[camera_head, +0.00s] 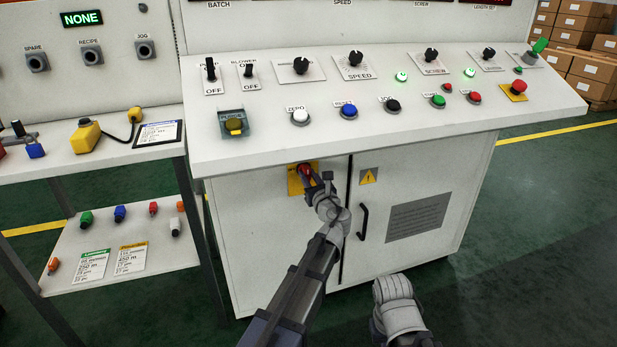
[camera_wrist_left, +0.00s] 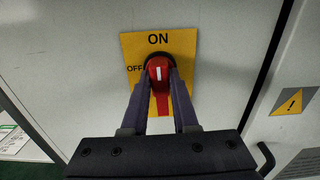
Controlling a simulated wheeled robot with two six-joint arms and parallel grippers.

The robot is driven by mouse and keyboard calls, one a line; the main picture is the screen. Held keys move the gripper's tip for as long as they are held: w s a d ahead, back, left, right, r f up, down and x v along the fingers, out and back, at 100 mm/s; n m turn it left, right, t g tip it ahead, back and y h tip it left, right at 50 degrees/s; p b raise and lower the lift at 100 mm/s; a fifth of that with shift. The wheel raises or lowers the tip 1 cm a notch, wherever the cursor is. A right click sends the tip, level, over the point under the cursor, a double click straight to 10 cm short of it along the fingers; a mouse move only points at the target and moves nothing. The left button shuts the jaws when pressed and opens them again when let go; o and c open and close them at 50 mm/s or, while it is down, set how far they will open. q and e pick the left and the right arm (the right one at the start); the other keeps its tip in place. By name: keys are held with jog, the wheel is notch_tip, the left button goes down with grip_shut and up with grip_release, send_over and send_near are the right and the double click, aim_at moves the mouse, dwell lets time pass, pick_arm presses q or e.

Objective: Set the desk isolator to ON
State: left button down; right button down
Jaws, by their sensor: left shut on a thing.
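The desk isolator (camera_head: 304,169) is a red rotary handle on a yellow plate, on the front of the desk cabinet. In the left wrist view the yellow plate (camera_wrist_left: 130,45) reads ON at the top and OFF at the left. The red handle (camera_wrist_left: 158,70) stands upright there, its white mark vertical and in line with ON. My left gripper (camera_head: 311,177) is shut on the handle, one finger on each side; its fingers also show in the left wrist view (camera_wrist_left: 160,88). They hide parts of the handle's sides. My right arm shows at lower centre, but its gripper cannot be made out.
The sloping control desk (camera_head: 270,145) with knobs and buttons overhangs the isolator. A cabinet door handle (camera_head: 363,222) and a warning label (camera_head: 368,176) are to its right. A side table (camera_head: 95,160) and lower shelf (camera_head: 125,235) stand at left. The floor at right is clear.

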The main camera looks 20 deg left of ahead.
pick_arm(q)
jog(key=shift+m, duration=0.3)
jog(key=c, duration=0.7)
grip_release()
jog(key=v, duration=0.7)
jog(key=shift+s+d, duration=0.25)
jog(key=shift+s, duration=0.1)
